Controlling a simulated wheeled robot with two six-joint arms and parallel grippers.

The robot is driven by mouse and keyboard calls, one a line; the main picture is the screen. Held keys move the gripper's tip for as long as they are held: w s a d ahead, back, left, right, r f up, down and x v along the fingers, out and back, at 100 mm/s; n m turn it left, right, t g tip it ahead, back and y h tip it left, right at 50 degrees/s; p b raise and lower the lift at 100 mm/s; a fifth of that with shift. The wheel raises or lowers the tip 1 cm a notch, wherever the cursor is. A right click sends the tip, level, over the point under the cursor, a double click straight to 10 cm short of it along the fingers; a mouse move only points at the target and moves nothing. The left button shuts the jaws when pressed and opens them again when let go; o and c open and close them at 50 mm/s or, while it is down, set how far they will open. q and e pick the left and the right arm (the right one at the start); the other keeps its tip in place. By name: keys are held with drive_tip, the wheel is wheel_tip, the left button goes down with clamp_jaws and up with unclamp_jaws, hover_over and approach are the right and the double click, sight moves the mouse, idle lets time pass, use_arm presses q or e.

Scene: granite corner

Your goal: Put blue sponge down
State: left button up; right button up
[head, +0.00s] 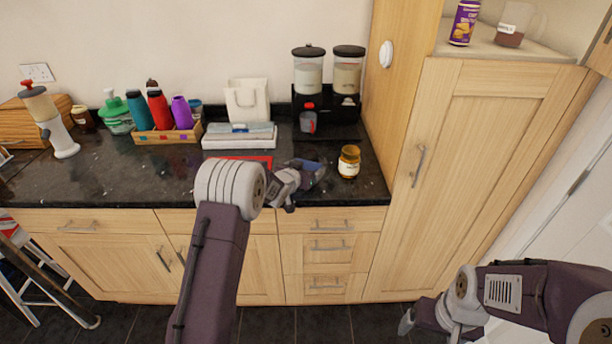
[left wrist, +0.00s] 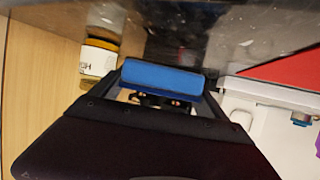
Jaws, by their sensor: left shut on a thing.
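The blue sponge (left wrist: 162,77) is a flat blue block between the fingertips of my left gripper (left wrist: 158,90) in the left wrist view. In the head view the sponge (head: 314,168) shows partly at the tip of my left gripper (head: 305,172), over the dark granite counter near its front edge. The left gripper is shut on the sponge. Whether the sponge touches the counter I cannot tell. My right gripper (head: 408,322) is at the lower right in the head view, low in front of the cabinets; its fingers are too unclear to judge.
An amber jar (head: 349,162) stands just right of the left gripper. A red mat (head: 247,160) lies to its left, with a stack of folded cloths (head: 240,136) behind. A black dispenser stand (head: 326,119) stands at the back. A tall cabinet (head: 470,180) bounds the counter on the right.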

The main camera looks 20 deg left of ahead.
use_arm(q)
wheel_tip(320, 180, down, 3)
drive_tip(key=shift+w+f, duration=0.1)
drive_tip(key=shift+f+b, duration=0.2)
drive_tip(key=shift+b, duration=0.1)
drive_tip(key=o, duration=1.2)
drive_tip(key=shift+c, duration=0.2)
drive_tip(key=shift+r, duration=0.15)
